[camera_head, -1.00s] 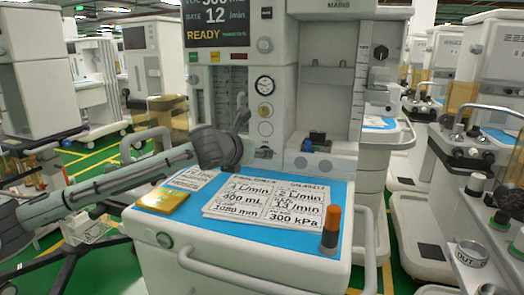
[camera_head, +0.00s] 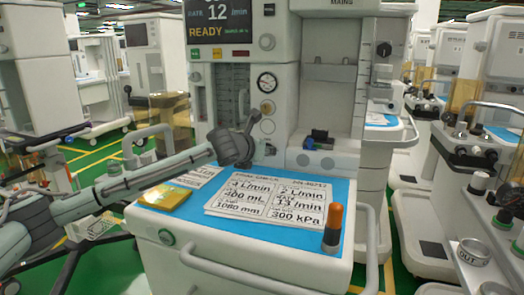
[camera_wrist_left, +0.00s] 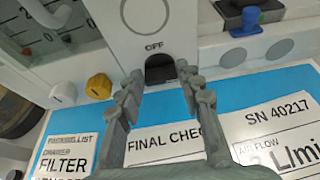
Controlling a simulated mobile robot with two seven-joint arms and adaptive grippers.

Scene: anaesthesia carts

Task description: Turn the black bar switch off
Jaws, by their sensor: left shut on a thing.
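The black bar switch (camera_wrist_left: 160,68) sits under the OFF label on the machine's white front, just above the blue worktop. In the head view a small dark part of it (camera_head: 270,149) shows right of my left gripper. My left gripper (camera_wrist_left: 161,78) has one finger on each side of the switch and is shut on it. In the head view the left gripper (camera_head: 250,128) is at the panel, below the round gauge. The bar's exact angle is hard to tell. My right gripper is not in view.
The blue worktop (camera_head: 345,195) holds a printed card (camera_head: 275,204), a yellow pad (camera_head: 166,197) and an orange-topped cylinder (camera_head: 333,228). A yellow knob (camera_wrist_left: 98,86) is left of the switch; a blue-knobbed part (camera_wrist_left: 250,18) is to the right. A cart handle (camera_head: 280,285) runs along the front.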

